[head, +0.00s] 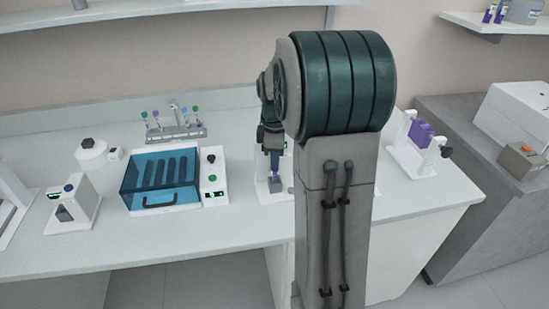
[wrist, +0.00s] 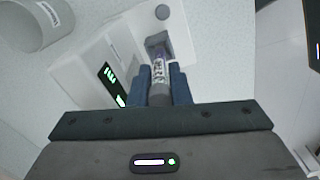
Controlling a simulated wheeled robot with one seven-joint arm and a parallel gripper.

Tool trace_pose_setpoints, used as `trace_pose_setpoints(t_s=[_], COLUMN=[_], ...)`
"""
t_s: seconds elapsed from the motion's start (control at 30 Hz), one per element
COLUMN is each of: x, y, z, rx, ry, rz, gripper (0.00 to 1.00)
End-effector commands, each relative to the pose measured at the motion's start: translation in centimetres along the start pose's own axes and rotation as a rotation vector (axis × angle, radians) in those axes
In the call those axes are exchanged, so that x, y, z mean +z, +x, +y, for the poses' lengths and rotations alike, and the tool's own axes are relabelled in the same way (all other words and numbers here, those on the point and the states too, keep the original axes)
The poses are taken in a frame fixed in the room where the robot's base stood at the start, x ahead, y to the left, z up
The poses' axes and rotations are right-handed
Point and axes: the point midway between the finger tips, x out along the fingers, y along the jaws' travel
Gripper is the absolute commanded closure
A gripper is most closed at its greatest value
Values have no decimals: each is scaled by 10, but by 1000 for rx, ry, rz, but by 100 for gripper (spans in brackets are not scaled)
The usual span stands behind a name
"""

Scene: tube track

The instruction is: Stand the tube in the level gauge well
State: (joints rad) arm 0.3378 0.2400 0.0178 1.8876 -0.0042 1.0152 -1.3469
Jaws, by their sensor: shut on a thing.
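My gripper (wrist: 162,88) is shut on the tube (wrist: 158,70), which has a white label with dark purple print. The tube lies between the two blue fingers, and its far end points at a grey block (wrist: 157,40) on the white level gauge (wrist: 97,66). The gauge has a lit green display. I cannot tell whether the tube's end is inside the well or just above it. In the head view my gripper (head: 274,165) points down over the gauge (head: 266,194), partly hidden by my arm.
A blue-lidded box (head: 161,181) stands left of the gauge, with a tube rack (head: 176,132) behind it. A white stand with a purple block (head: 421,134) is at the right. A grey cylindrical container (wrist: 36,22) is near the gauge. The front bench strip is clear.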

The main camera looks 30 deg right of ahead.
Motion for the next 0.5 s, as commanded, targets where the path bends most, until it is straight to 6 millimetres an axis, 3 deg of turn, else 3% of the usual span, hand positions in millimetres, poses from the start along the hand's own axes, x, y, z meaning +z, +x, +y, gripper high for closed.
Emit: trace_pose_setpoints(t_s=[0.5], x=[0], y=[5], z=[0], rx=[0], ry=[0], rz=[0], gripper=[98])
